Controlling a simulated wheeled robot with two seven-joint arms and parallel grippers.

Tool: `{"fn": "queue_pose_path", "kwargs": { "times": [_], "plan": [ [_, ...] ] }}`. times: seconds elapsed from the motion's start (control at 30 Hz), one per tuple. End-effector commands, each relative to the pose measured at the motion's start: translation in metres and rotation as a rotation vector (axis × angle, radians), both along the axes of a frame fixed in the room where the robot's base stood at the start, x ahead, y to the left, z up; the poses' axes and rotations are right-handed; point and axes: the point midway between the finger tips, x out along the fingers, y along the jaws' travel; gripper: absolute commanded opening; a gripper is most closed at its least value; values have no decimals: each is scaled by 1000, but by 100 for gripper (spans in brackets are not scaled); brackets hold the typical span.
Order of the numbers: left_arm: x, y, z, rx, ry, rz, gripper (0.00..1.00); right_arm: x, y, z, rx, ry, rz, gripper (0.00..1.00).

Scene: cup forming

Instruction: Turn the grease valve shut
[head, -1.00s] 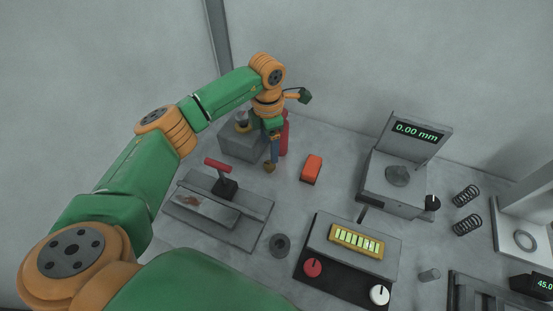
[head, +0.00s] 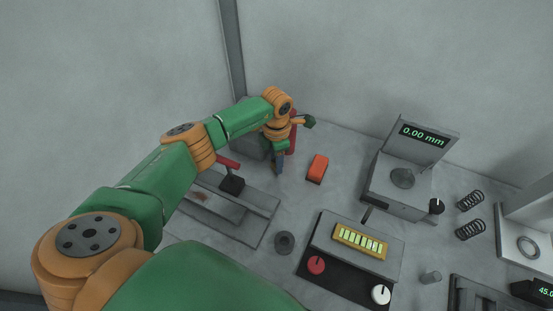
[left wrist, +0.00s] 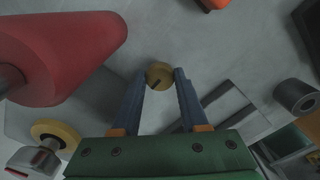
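A round brass knob with a dark mark across its face (left wrist: 159,75), which I take for the grease valve, shows in the left wrist view. My left gripper (left wrist: 160,73) is pointed down at it, one blue finger on each side. The fingers are apart; I cannot make out firm contact with the knob. In the head view my left gripper (head: 279,167) is low beside the red cylinder (head: 293,138), and its fingers cover the knob. The red cylinder is large at the left of the left wrist view (left wrist: 60,55). My right gripper is in neither view.
A grey knob with a red mark (left wrist: 32,162) and a yellow ring (left wrist: 55,139) are at the wrist view's lower left. An orange block (head: 317,167) lies right of the gripper. A red-handled lever (head: 231,180) stands on a plate. A dark ring (head: 284,242) lies nearer.

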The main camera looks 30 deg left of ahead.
Motion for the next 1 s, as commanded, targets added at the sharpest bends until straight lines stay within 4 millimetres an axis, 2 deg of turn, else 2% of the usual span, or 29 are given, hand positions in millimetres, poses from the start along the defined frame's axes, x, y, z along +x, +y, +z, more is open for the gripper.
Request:
{"fn": "queue_pose_path", "kwargs": {
  "times": [0.27,0.47,1.0],
  "plan": [
    [0,0,-1,0,-1,-22,0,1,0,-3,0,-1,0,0],
    [0,0,-3,1,-2,-118,0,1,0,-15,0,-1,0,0],
    [1,0,-4,1,-3,-610,0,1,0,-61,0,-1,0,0]
  ]
}}
